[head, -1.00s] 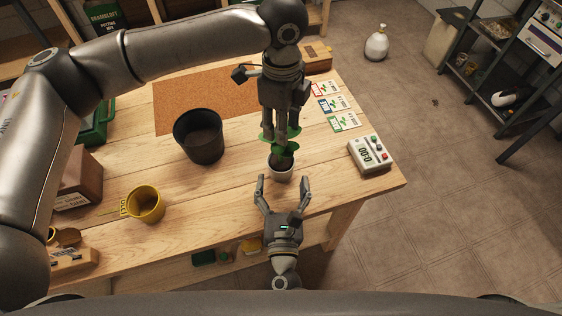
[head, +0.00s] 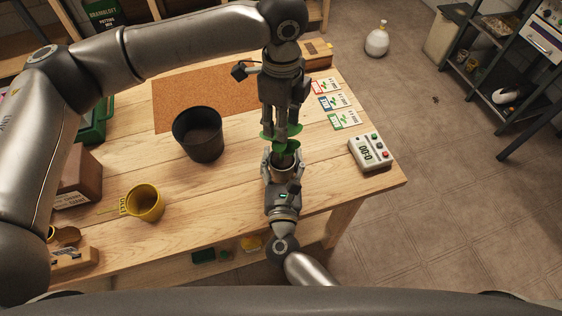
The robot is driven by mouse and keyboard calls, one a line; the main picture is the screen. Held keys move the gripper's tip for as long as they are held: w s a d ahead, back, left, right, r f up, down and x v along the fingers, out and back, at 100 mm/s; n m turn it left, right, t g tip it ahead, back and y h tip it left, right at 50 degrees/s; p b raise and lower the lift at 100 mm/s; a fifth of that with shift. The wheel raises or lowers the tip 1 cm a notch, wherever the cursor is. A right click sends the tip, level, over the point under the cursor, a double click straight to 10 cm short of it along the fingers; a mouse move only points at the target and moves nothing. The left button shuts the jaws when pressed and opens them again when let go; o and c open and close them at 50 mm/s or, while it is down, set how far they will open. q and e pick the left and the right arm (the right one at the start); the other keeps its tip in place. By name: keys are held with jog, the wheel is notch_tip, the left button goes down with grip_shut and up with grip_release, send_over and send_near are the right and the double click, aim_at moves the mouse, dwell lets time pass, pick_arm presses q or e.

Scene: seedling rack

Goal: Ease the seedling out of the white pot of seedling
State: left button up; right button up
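The seedling (head: 293,146) shows green leaves around the fingertips of my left gripper (head: 281,136). That gripper points down from above at the plant. Its fingers overlap the leaves and stem, so I cannot tell whether they are shut on the seedling. The white pot of seedling (head: 284,171) stands near the front edge of the table, directly below. My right gripper (head: 283,160) reaches in from the front, with one finger on each side of the pot, close against its wall. The pot's lower part is hidden behind the gripper's palm.
A black pot (head: 200,140) stands empty-looking to the left on the wooden table (head: 215,215), near a cork mat (head: 180,92). A yellow pot (head: 147,207) is at the front left.

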aim_at(282, 147)
jog(key=c, duration=0.8)
pick_arm(q)
jog(key=shift+s+d+r+n, duration=0.1)
jog(key=shift+r+n, duration=0.05)
jog(key=shift+n, duration=1.55)
pick_arm(e)
jog(key=shift+f, duration=0.1)
pick_arm(q)
notch_tip(282, 147, down, 12)
jog(key=shift+r, duration=0.1)
grip_shut()
jog(key=shift+r, duration=0.15)
jog(key=shift+r, duration=1)
